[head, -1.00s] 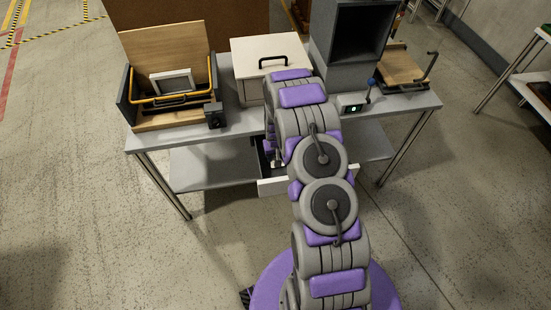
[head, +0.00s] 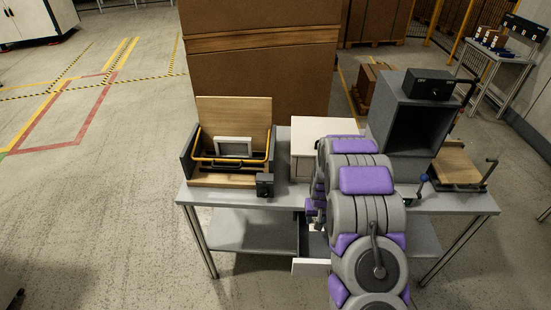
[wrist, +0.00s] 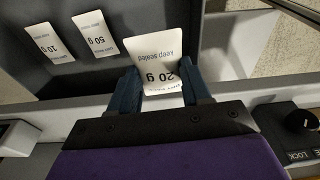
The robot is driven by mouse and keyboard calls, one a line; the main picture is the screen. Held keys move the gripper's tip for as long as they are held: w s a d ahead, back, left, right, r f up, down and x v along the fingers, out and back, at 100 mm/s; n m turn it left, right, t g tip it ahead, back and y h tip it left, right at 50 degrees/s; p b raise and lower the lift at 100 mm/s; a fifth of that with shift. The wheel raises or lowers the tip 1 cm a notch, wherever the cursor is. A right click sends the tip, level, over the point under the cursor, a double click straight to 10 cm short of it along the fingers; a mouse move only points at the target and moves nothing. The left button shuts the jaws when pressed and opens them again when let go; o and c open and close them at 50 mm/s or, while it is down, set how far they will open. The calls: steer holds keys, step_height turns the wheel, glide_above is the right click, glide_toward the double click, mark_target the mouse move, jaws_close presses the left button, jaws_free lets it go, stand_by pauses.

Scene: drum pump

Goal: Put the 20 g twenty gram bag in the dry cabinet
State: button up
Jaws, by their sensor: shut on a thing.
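In the wrist view my gripper (wrist: 160,88) is shut on the white 20 g bag (wrist: 156,55), marked "keep sealed". The bag is in front of a dark-floored drawer (wrist: 62,82); I cannot tell whether it still touches the drawer floor. The 50 g bag (wrist: 95,33) and the 10 g bag (wrist: 49,43) lie in the drawer to the left. In the head view my arm hides the gripper and the bag. A grey box with a dark open front (head: 413,135), which looks like the dry cabinet, stands on the bench at right.
The drawer's white front (head: 311,266) sticks out below the bench (head: 225,196). A wooden stand with a yellow bar (head: 230,160) is at left, a white box (head: 305,150) mid-bench, and a wooden board with a handle (head: 457,165) at right. A LOCK knob (wrist: 303,119) shows in the wrist view.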

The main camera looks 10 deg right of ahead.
steer(key=s+a+r+n, duration=0.1)
steer(key=s+a+r, duration=0.1)
steer(key=a+r, duration=0.5)
steer(key=s+a+r+n, duration=0.1)
steer(key=a+r, duration=0.7)
steer(key=r, duration=0.4)
steer(key=shift+s+a+n, duration=0.15)
steer(key=shift+s+n, duration=0.15)
steer(key=shift+s, duration=0.1)
